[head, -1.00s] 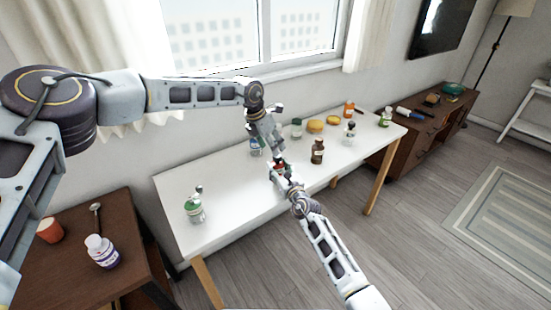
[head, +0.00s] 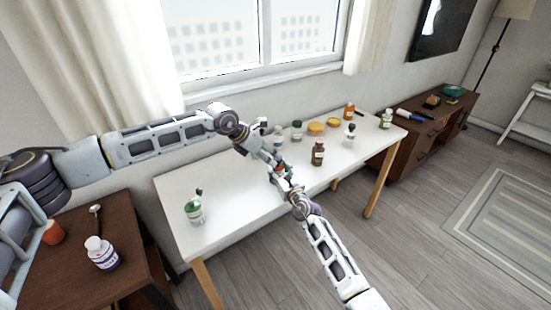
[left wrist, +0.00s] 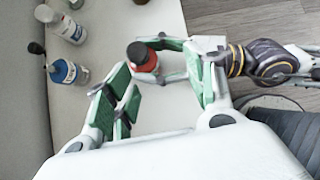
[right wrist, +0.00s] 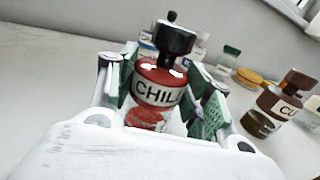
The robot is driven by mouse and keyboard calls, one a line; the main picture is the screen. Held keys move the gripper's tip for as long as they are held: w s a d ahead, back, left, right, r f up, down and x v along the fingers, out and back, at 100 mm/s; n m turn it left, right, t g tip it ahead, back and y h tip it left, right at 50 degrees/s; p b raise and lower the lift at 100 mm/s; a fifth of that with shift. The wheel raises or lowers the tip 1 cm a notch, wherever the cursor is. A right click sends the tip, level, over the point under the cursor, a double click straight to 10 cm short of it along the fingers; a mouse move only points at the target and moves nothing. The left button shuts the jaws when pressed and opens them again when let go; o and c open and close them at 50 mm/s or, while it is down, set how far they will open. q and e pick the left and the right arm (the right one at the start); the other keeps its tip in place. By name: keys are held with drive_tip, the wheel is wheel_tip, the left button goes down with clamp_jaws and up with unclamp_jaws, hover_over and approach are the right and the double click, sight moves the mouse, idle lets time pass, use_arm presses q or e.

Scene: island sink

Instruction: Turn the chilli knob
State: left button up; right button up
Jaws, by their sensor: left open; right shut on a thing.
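The red chilli bottle (right wrist: 155,97) has a white label reading "CHIL" and a black knob (right wrist: 175,38) on top. It stands between the fingers of my right gripper (right wrist: 165,95), which is shut on it. In the left wrist view the bottle's red body (left wrist: 149,64) and black top show from above, beyond the fingertips of my open left gripper (left wrist: 160,80). In the head view my left gripper (head: 272,160) is just above my right gripper (head: 282,178), and the bottle between them is mostly hidden.
On the white table (head: 245,195) stand a brown bottle (head: 318,153) right of the grippers, a green-labelled bottle (head: 195,210) at left, and several jars at the back. A brown cabinet (head: 60,270) with a white-and-purple bottle (head: 103,254) is at lower left.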

sight(275, 159)
use_arm(q)
drive_tip(key=shift+t, duration=0.8)
drive_tip(key=shift+w+a+r, duration=0.2)
drive_tip(key=shift+a+r, duration=0.4)
drive_tip(key=shift+a, duration=0.3)
drive_tip(key=shift+w+a+r, duration=0.15)
drive_tip(key=shift+a+r, duration=0.4)
drive_tip(key=shift+a, duration=0.3)
drive_tip(key=shift+f, duration=0.1)
drive_tip(key=shift+d+x, duration=0.1)
drive_tip(key=shift+x, duration=2.85)
drive_tip(key=shift+d+x, duration=0.15)
drive_tip(key=shift+x, duration=2.85)
drive_tip(key=shift+c, duration=0.5)
drive_tip(key=c, duration=0.9)
